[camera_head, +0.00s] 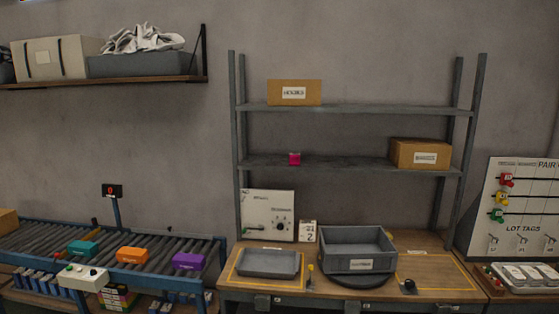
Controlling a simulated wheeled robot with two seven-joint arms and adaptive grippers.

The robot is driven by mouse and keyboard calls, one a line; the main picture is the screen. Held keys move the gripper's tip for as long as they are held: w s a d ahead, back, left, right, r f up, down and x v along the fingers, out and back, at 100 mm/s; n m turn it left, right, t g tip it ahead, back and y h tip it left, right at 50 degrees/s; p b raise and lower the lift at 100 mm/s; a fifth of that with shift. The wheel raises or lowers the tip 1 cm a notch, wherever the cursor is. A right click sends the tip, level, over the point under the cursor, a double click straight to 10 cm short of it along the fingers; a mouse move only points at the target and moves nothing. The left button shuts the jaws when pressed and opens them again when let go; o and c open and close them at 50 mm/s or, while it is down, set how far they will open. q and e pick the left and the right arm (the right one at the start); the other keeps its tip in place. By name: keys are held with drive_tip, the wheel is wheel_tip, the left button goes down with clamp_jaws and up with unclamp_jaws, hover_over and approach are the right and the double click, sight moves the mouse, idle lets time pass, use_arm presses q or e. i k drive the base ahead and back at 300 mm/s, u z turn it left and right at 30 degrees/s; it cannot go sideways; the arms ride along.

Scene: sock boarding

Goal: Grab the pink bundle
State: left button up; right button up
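Neither of my grippers shows in the head view.
Cardboard boxes stand on the top shelf (294,92) and middle shelf (420,153). A roller conveyor (150,246) with coloured bundles is at left.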

sight(295, 158)
drive_tip(key=u, duration=0.65)
drive_tip(key=i, duration=0.85)
drive_tip(key=u, duration=0.95)
drive_tip(key=i, duration=0.85)
